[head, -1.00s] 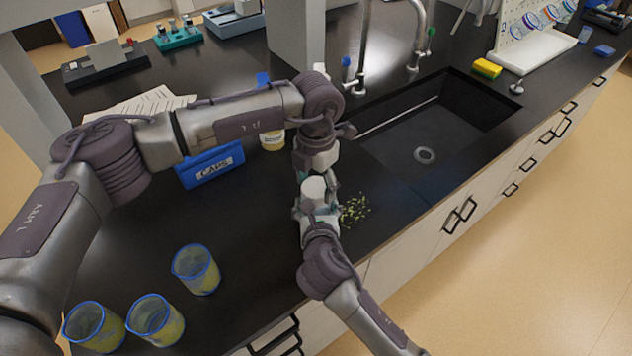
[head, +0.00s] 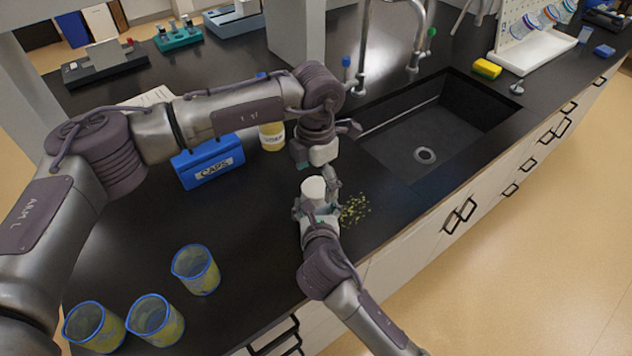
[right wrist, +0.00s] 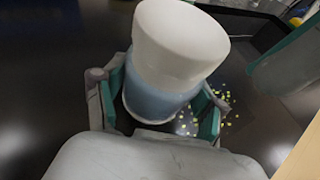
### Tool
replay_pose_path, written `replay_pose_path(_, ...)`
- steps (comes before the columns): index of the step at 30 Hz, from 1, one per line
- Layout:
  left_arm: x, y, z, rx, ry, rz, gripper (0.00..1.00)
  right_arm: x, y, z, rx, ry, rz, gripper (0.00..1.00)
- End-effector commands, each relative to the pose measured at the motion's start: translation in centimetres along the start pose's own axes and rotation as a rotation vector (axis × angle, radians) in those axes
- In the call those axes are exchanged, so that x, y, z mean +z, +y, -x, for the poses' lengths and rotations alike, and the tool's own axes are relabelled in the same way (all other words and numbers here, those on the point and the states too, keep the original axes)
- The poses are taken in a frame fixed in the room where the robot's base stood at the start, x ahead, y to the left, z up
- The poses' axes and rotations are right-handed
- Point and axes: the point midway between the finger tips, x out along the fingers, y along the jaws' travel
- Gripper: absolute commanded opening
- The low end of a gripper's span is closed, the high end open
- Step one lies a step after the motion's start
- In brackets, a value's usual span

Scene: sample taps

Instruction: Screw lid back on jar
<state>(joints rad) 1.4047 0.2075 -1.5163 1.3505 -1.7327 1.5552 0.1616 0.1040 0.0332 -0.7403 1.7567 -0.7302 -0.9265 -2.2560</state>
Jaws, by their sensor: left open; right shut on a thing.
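The jar (right wrist: 155,100) is bluish and stands upright on the black bench. It shows best in the right wrist view. A wide white lid (right wrist: 175,45) sits on its mouth; the lid's top shows in the head view (head: 313,187). I cannot tell how tight the lid is. My right gripper (head: 317,212) is shut on the jar's body, with teal pads on both sides in the right wrist view. My left gripper (head: 322,176) is open just above and beside the lid, apparently clear of it. One teal finger shows at the right wrist view's upper right.
Yellow-green crumbs (head: 354,209) lie right of the jar. A blue CAPS bin (head: 208,163) and a yellow bottle (head: 272,137) stand behind. Several blue-rimmed beakers (head: 196,270) stand front left. The sink (head: 425,135) is at the right.

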Motion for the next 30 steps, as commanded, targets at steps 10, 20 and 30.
replay_pose_path(10, 0.0, 0.0, 7.4, 0.003, -0.003, -0.001, 0.96, 0.0, 0.0, 0.0, 0.000, 0.000, 0.000, 0.00)
replay_pose_path(20, 0.0, 0.0, 10.2, 0.000, 0.001, -0.001, 0.96, 0.0, 0.0, 0.0, 0.000, 0.000, 0.000, 0.00)
replay_pose_path(30, 0.0, 0.0, 10.2, 0.001, 0.000, -0.001, 0.96, 0.0, 0.0, 0.0, 0.000, 0.000, 0.000, 0.87)
